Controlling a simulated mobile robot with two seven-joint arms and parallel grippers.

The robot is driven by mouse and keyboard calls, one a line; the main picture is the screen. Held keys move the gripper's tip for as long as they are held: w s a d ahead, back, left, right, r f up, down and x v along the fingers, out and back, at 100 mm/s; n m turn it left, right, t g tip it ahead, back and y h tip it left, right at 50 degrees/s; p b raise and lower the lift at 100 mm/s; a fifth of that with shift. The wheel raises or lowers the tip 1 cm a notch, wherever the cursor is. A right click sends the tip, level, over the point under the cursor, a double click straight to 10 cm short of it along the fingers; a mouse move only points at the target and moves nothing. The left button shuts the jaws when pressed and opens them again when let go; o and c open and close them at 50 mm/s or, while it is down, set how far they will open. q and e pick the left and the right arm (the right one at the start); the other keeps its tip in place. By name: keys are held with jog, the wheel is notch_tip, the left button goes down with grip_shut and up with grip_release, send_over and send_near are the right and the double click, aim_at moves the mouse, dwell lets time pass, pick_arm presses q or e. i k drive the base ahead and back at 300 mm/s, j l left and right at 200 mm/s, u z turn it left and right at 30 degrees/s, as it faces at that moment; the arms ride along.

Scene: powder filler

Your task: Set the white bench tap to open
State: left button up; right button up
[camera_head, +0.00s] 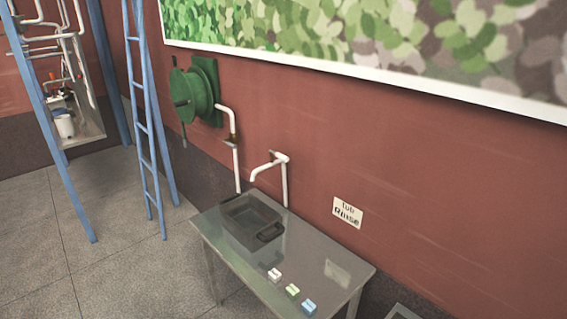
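A white tap (284,179) rises at the back of a grey bench (318,268), against the red wall. Its spout reaches left and its end hangs over a dark tub (237,227). A small brownish part shows at the top bend; whether it is the handle, and how it is set, is too small to tell. A second white pipe (237,168) with a brown fitting comes down from a green wheel-shaped unit (195,92) on the wall to the bench's back left. Neither of my grippers is in view.
Small white (274,274), green (292,290) and blue (308,307) blocks lie along the bench's front right. A "Rinse tub" sign (347,212) is on the wall. A blue ladder (150,120) stands at the left. Floor in front of the bench is open.

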aim_at(279, 155)
jog(key=z, duration=0.8)
jog(key=i+j+z, duration=0.2)
jog(key=j, duration=0.15)
jog(key=i+j+z, duration=0.1)
jog(key=j+z, duration=0.35)
jog(key=j, duration=0.3)
jog(key=i+j, duration=0.1)
jog(key=j, duration=0.25)
jog(key=i+j+z, duration=0.1)
jog(key=j, duration=0.65)
jog(key=i+z, duration=0.05)
jog(key=i, duration=0.05)
